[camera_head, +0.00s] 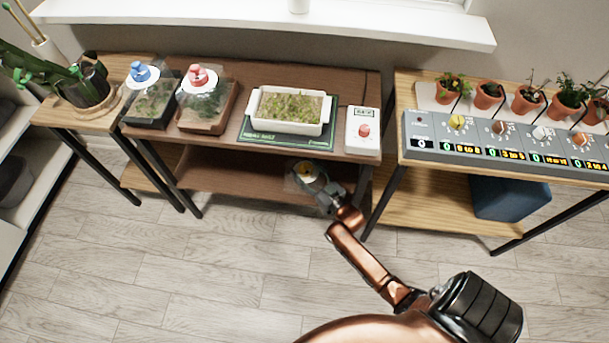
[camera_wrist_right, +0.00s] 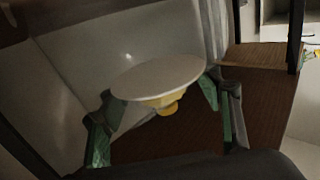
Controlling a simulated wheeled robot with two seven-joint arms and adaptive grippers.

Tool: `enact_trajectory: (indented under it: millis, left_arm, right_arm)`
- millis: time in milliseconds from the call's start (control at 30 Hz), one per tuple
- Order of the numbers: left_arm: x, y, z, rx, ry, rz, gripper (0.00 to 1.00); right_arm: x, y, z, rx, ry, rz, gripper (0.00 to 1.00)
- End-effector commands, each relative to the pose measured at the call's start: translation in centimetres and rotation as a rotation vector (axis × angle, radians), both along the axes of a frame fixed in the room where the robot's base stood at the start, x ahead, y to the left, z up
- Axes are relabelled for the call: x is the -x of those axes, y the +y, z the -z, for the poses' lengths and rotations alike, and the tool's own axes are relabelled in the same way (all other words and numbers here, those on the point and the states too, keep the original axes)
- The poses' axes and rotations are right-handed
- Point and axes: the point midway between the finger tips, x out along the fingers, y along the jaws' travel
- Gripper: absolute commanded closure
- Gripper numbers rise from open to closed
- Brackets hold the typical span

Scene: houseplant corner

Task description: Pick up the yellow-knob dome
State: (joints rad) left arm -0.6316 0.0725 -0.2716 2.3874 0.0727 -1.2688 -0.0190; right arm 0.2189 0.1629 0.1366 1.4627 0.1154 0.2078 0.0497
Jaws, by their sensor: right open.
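The yellow-knob dome (camera_head: 306,168) is at the lower shelf of the middle stand, under the upper board's front edge. My right gripper (camera_head: 318,183) reaches in from the front and partly hides it. In the right wrist view, the dome's pale round top (camera_wrist_right: 160,76) and yellow knob (camera_wrist_right: 165,102) show between the fingers of my open right gripper (camera_wrist_right: 158,120). The fingers stand on either side of the knob; I cannot tell whether they touch it. My left gripper is not in view.
Above are a blue-knob dome (camera_head: 142,74), a red-knob dome (camera_head: 199,77), a white sprout tray (camera_head: 290,108) and a box with a red knob (camera_head: 363,131). The upper board (camera_head: 345,85) overhangs the lower shelf (camera_head: 236,172). A control panel (camera_head: 490,148) stands right. The floor in front is clear.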

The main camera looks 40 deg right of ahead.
Motion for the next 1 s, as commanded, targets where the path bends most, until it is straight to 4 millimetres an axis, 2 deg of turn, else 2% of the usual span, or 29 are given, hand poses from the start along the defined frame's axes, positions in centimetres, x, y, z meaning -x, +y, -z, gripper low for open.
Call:
enact_trajectory:
  millis: [133,800,1000]
  left_arm:
    - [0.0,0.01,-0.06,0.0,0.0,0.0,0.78]
    - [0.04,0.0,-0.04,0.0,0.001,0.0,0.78]
    - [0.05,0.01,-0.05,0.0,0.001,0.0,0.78]
  right_arm:
    - [0.02,-0.03,-0.07,0.0,0.0,0.0,0.42]
    - [0.05,-0.03,-0.01,0.0,0.0,0.0,0.89]
    - [0.04,-0.03,-0.05,0.0,-0.001,0.0,0.89]
